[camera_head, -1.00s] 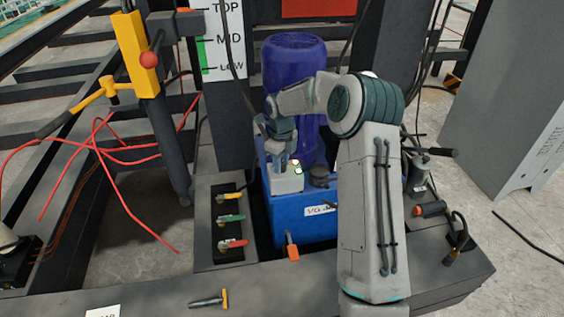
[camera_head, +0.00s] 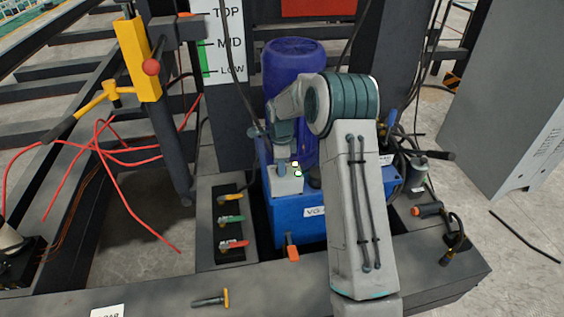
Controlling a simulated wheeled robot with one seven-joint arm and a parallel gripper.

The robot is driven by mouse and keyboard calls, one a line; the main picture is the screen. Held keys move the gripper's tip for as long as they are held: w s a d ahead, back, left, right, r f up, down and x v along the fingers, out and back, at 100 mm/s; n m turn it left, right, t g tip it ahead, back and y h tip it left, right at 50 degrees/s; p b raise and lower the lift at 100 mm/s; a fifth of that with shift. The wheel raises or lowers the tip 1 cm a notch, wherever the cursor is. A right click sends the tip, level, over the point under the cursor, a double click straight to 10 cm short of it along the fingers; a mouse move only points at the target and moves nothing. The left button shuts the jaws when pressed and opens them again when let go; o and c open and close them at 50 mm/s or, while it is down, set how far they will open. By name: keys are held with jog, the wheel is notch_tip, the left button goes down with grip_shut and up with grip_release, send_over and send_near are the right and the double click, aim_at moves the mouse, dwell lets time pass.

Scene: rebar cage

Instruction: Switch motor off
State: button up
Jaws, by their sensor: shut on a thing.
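The blue power unit (camera_head: 290,215) stands in the middle, with a tall dark-blue cylindrical motor (camera_head: 295,62) behind my arm. A small light-grey switch box (camera_head: 288,187) sits on top of the blue unit, with small light round buttons (camera_head: 296,168) at its upper right. My gripper (camera_head: 282,170) points down onto the left part of this box. It is shut on the switch there, which is mostly hidden by the fingers. The switch's position cannot be told.
Left of the blue unit, a dark panel holds yellow, green and red levers (camera_head: 231,220). An orange-tipped handle (camera_head: 292,252) sticks out in front. A yellow post (camera_head: 139,60) and red cables stand at left; a grey cabinet (camera_head: 515,110) is at right.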

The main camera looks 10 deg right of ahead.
jog(key=n+p, duration=0.1)
jog(key=n, duration=0.4)
jog(key=shift+r+n+p, duration=0.15)
jog(key=shift+n+p, duration=0.15)
jog(key=shift+p, duration=0.05)
jog(key=n+p, duration=0.1)
jog(key=n, duration=0.4)
jog(key=shift+n, duration=0.3)
jog(key=o, duration=1)
notch_tip(320, 180, up, 14)
jog(key=shift+f+p, duration=0.2)
jog(key=shift+p, duration=0.95)
